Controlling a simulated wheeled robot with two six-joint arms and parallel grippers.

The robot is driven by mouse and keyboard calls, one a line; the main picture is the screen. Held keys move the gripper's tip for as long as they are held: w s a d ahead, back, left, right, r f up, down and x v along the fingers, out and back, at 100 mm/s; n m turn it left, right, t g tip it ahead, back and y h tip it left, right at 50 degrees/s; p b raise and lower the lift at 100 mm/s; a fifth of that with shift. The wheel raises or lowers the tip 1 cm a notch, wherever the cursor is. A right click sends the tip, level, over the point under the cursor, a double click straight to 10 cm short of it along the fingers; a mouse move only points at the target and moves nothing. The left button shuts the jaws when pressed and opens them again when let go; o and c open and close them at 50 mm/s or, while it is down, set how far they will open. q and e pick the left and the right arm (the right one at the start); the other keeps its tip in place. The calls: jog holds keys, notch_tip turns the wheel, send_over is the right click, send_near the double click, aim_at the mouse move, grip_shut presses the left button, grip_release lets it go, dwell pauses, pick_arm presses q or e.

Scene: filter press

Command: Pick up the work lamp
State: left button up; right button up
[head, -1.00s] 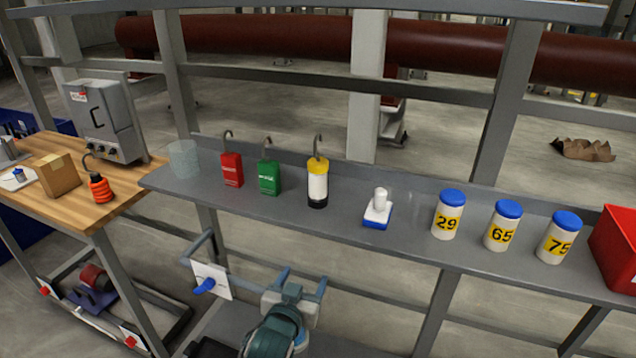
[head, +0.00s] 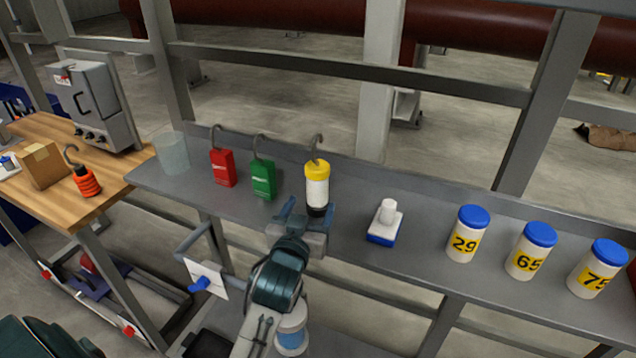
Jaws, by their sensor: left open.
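The work lamp (head: 317,187) appears to be the upright cylinder with a yellow top, white body, black base and grey hook. It stands on the grey shelf (head: 350,245), right of the green hooked block. My left gripper (head: 307,213) is open and empty, at the lamp's lower end on the near side. Its fingers point towards the shelf's back, and the right finger overlaps the black base in the picture. I cannot tell whether they touch. My right gripper is not in view.
Left of the lamp stand a green block (head: 263,180), a red block (head: 222,168) and a clear cup (head: 172,153). To the right are a white-and-blue handled item (head: 385,223) and blue-lidded jars (head: 467,235). An orange hooked item (head: 86,182) stands on the wooden bench (head: 50,205).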

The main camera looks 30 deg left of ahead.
aim_at(315, 198)
pick_arm(q)
jog(key=shift+w+a, duration=0.1)
jog(key=shift+w, duration=0.65)
jog(key=p+x, duration=0.2)
jog(key=x, duration=0.2)
jog(key=shift+w+a, duration=0.15)
jog(key=shift+w, duration=0.35)
jog(key=shift+f, duration=0.1)
jog(key=shift+c, duration=0.8)
jog(key=c, duration=1)
jog(key=shift+c, duration=0.2)
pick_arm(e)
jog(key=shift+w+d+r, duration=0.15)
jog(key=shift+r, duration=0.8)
